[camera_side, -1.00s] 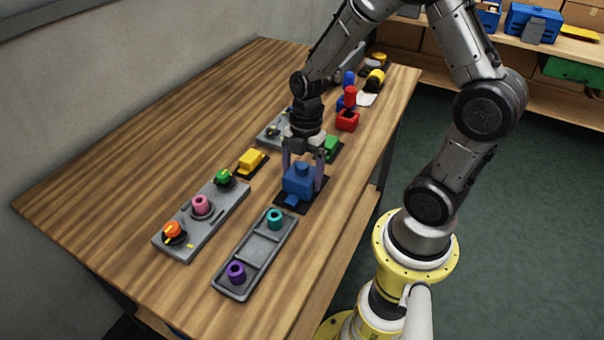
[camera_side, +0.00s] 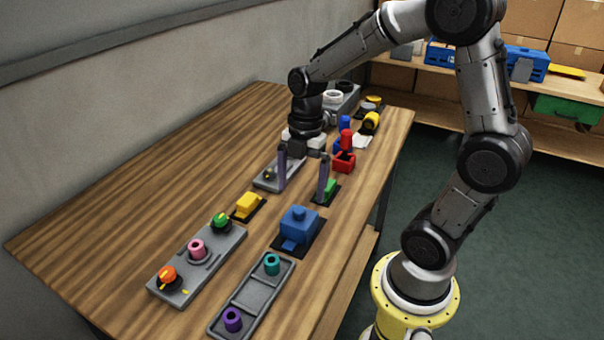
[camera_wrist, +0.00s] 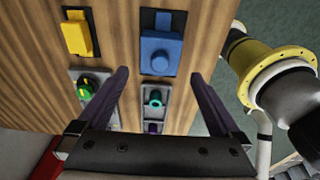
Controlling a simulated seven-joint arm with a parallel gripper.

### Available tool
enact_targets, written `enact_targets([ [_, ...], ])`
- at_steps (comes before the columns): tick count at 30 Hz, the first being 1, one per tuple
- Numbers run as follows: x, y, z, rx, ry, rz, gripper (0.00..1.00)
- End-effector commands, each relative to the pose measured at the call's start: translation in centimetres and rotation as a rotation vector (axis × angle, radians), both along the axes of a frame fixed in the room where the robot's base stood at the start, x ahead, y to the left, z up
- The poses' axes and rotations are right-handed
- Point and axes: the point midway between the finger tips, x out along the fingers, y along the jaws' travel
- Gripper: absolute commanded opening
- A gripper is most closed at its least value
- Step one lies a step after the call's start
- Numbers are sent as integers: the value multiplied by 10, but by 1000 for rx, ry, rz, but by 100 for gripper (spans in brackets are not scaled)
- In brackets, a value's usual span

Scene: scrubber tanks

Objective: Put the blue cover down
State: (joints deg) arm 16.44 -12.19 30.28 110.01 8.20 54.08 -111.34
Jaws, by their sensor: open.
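The blue cover (camera_side: 299,224) sits on a black mat (camera_side: 314,240) near the front edge of the wooden table. It also shows in the wrist view (camera_wrist: 161,50), beyond my fingertips, with nothing touching it. My gripper (camera_side: 302,190) is open and empty, with its two purple-grey fingers spread. In the side view it hangs above the table, up and behind the blue cover. In the wrist view my fingers (camera_wrist: 157,82) point toward the blue cover from either side of the picture.
A grey tray (camera_side: 250,290) with teal and purple rings lies in front of the cover. A panel (camera_side: 220,252) with orange, pink and green parts lies left. Yellow (camera_side: 248,205) and green (camera_side: 329,190) blocks and a red box (camera_side: 344,162) stand near. Bare wood lies left.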

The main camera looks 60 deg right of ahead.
Motion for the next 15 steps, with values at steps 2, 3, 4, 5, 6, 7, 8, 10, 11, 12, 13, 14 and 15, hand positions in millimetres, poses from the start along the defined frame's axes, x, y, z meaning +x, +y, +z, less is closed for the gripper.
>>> enact_targets([
  [2, 1, -2, 12, -1, -3, 0, 100],
  [3, 1, -2, 16, 0, -1, 0, 100],
  [4, 1, -3, 19, 0, -1, 0, 100],
  [5, 0, -3, 21, 0, 0, 0, 100],
  [6, 0, -3, 24, 0, 0, 0, 100],
  [7, 0, -3, 26, -1, -1, -2, 100],
  [8, 0, -3, 28, -2, -2, -7, 100],
  [10, -3, -1, 33, -9, -9, -41, 100],
  [11, -5, 1, 36, -13, -14, -67, 100],
  [12, -7, 4, 41, -19, -24, -113, 100],
  [13, -11, 7, 44, -24, -32, -155, 100],
  [14, -14, 9, 49, -29, -43, -206, 100],
  [15, -19, 13, 55, -34, -59, -279, 100],
])
